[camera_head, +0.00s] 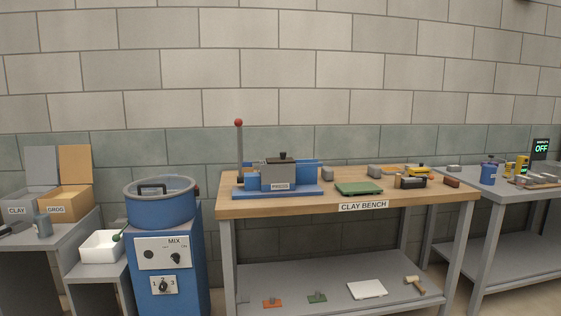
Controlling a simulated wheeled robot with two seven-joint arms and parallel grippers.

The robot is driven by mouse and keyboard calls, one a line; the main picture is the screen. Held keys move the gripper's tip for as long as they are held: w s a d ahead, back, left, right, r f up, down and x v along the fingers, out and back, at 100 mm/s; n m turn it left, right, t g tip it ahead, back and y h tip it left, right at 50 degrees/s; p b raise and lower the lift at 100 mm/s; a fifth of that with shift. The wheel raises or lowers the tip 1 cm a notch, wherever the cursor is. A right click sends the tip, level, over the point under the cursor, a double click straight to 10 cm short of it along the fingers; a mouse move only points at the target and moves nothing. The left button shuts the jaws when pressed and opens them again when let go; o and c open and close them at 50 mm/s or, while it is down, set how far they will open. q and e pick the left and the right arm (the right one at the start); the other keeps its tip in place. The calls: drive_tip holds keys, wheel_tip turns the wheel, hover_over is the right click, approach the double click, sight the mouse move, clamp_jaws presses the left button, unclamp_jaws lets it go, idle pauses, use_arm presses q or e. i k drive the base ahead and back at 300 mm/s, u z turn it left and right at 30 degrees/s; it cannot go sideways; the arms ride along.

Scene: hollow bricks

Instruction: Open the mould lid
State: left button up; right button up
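The press (305,189) stands at the left end of the clay bench. It has a blue base and an upright grey lever with a red ball (238,122) on top. A dark, flat lid (280,160) with a black knob lies on top of the box and looks shut. The inside of the mould is hidden. Neither of my grippers is in view.
The clay bench (235,208) also carries a green mat (358,188), small grey blocks and tools. A blue mixer (160,205) stands to its left, beside a white bin (102,246). Another grey table (535,180) stands at right. Floor in front is mostly out of view.

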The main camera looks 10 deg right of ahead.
sight(283, 159)
drive_tip(key=z, duration=0.25)
drive_tip(key=i, duration=1.1)
drive_tip(key=z, duration=0.1)
